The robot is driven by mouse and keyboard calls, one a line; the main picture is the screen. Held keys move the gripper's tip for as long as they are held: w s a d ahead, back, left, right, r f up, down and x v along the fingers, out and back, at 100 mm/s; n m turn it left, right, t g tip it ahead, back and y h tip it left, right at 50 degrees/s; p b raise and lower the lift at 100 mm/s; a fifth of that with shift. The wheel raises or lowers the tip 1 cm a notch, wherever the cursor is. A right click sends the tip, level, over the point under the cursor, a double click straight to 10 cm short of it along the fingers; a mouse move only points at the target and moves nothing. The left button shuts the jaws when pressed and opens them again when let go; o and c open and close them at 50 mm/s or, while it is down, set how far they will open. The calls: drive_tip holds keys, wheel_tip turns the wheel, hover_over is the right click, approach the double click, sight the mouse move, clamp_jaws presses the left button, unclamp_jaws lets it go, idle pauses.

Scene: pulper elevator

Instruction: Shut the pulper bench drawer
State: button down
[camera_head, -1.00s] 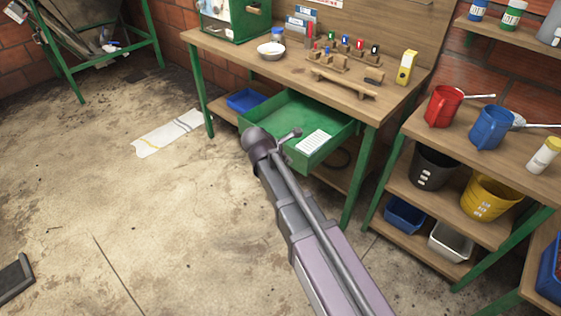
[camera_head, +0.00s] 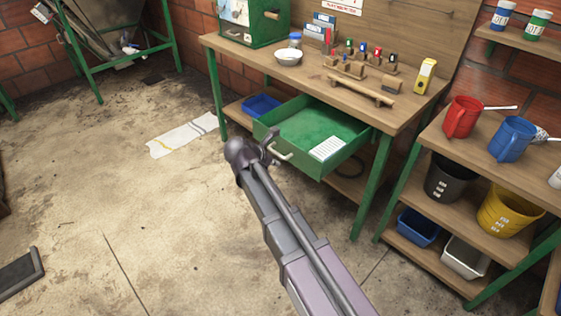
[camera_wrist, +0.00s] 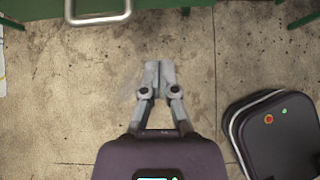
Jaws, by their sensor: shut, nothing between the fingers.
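The green pulper bench drawer (camera_head: 318,130) stands pulled out from under the wooden bench top (camera_head: 330,85). A white label card lies inside it, and its pale handle (camera_head: 278,152) is on the front. In the wrist view the handle (camera_wrist: 99,12) shows at the top left, with the green drawer front (camera_wrist: 160,4) along the top edge. My gripper (camera_wrist: 159,66) is shut and empty, with its fingertips together. It is below and to the right of the handle in that view, apart from it.
A shelf unit with red (camera_head: 462,117) and blue jugs (camera_head: 511,139) and several bins stands to the right. A blue tray (camera_head: 261,105) sits on the bench's lower shelf.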

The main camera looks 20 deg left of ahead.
sight(300, 162)
drive_tip(key=b+x, duration=0.2)
drive_tip(key=x, duration=0.2)
drive_tip(key=w+r+b+x, duration=0.1)
drive_tip(key=b+x, duration=0.1)
drive_tip(key=x, duration=0.1)
drive_tip(key=b+x, duration=0.2)
drive_tip(key=x, duration=0.2)
drive_tip(key=shift+w+d+b, duration=0.3)
drive_tip(key=shift+w+b, duration=0.05)
drive_tip(key=shift+w, duration=0.15)
drive_tip(key=shift+w+d, duration=0.25)
drive_tip(key=shift+w, duration=0.2)
drive_tip(key=shift+w+a, duration=0.1)
drive_tip(key=shift+a, duration=0.2)
drive_tip(key=shift+d, duration=0.2)
